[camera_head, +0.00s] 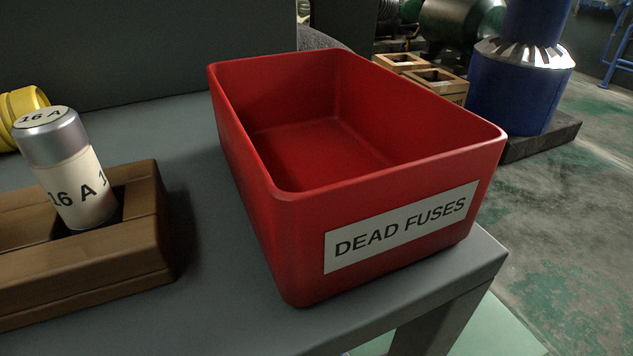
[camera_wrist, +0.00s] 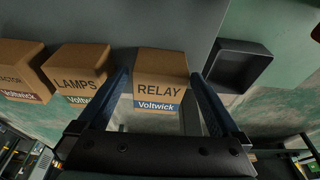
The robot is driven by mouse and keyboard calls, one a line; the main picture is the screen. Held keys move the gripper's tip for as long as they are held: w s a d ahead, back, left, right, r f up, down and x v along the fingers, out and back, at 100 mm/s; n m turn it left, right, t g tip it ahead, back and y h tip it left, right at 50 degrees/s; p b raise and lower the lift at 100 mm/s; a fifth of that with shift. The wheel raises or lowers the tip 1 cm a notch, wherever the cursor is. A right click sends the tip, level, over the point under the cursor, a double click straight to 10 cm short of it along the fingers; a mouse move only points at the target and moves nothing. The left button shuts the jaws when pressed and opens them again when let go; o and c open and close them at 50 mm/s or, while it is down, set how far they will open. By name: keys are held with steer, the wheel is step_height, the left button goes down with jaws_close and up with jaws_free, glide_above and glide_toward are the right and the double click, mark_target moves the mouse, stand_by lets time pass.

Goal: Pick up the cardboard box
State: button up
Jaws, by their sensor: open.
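In the wrist view, a brown cardboard box labelled RELAY (camera_wrist: 160,92) with a blue Voltwick strip stands on a grey surface. My gripper (camera_wrist: 160,76) is open, with one dark finger at each side of this box in the picture. I cannot tell whether the fingers reach its sides or stop short of it. A LAMPS cardboard box (camera_wrist: 77,84) and a third cardboard box (camera_wrist: 22,72), its label partly cut off and ending in CTOR, stand to its left.
A dark open bin (camera_wrist: 238,66) lies right of the RELAY box. In the head view, an empty red DEAD FUSES bin (camera_head: 400,228) stands near the grey table's corner. A 16 A fuse (camera_head: 72,175) stands in a brown wooden block (camera_head: 120,250) at left.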

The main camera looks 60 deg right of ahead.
steer(key=s+a+b, duration=0.1)
steer(key=s+f+b, duration=0.1)
steer(key=s, duration=0.1)
steer(key=shift+a, duration=0.4)
steer(key=shift+f, duration=0.2)
steer(key=shift+r, duration=0.1)
steer(key=c, duration=1.2)
